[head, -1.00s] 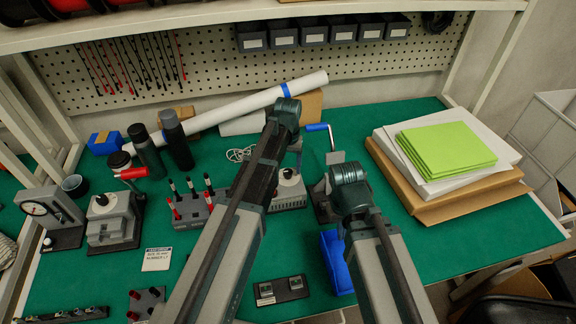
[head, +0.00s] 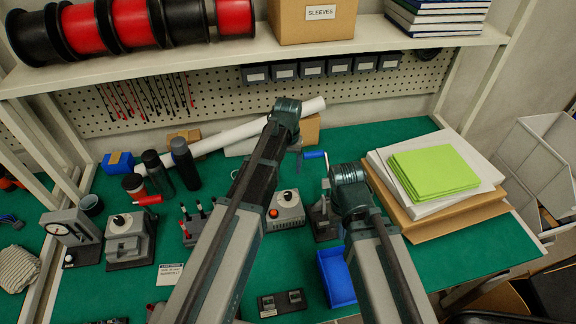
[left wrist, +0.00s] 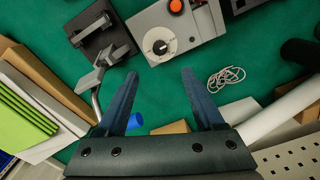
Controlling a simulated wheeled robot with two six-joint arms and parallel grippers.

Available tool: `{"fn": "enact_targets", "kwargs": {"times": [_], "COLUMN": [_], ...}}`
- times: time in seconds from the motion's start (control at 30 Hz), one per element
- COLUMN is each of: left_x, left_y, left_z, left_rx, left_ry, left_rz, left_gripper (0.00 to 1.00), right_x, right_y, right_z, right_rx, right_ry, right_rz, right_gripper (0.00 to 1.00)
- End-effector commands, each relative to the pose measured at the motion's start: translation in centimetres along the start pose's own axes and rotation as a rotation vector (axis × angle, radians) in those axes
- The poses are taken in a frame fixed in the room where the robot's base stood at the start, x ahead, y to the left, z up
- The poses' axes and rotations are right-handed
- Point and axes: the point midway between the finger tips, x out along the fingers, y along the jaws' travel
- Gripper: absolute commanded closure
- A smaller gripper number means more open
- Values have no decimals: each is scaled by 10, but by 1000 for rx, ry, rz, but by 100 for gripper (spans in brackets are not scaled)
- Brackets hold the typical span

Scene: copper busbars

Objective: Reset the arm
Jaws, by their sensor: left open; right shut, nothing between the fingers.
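My left arm reaches up the middle of the head view, its wrist (head: 285,112) over the back of the green bench. My left gripper (left wrist: 160,95) shows in the left wrist view with its two dark fingers spread apart and nothing between them. Beyond the fingers is the bench top with a grey box with a dial (left wrist: 172,30). My right arm stands to the right in the head view, its wrist (head: 349,178) above the bench beside a crank tool with a blue handle (head: 314,155). The fingers of my right gripper are hidden.
A blue tray (head: 336,277) lies beside my right forearm. Green sheets (head: 433,172) lie on boards at the right. Bottles (head: 185,163), a white tube (head: 215,140) and grey instruments fill the left and back. A shelf (head: 230,51) with red spools runs above.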

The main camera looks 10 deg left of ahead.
Motion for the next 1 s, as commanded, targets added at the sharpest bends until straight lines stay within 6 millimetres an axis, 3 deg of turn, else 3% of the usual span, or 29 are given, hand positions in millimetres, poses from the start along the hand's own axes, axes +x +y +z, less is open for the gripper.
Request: {"fn": "enact_targets", "kwargs": {"times": [0.27,0.37,0.6,0.7,0.83,1.0], "left_x": [1,1,0,0,-1,-1], "left_y": [1,14,52,59,62,64], "left_z": [3,31,152,188,211,213], "left_rx": [4,42,234,297,343,353], "left_ry": [-1,-6,-29,-35,-40,-42], "left_rz": [-1,-10,-67,-86,-102,-106], "left_gripper": [31,31,31,31,31,31], "right_x": [1,1,1,1,1,1], "right_y": [0,0,0,0,0,0], "right_z": [0,0,0,0,0,0], "right_rx": [0,0,0,0,0,0], "right_ry": [0,0,0,0,0,0], "right_rz": [0,0,0,0,0,0], "right_gripper": [100,100,100,100,100,100]}}
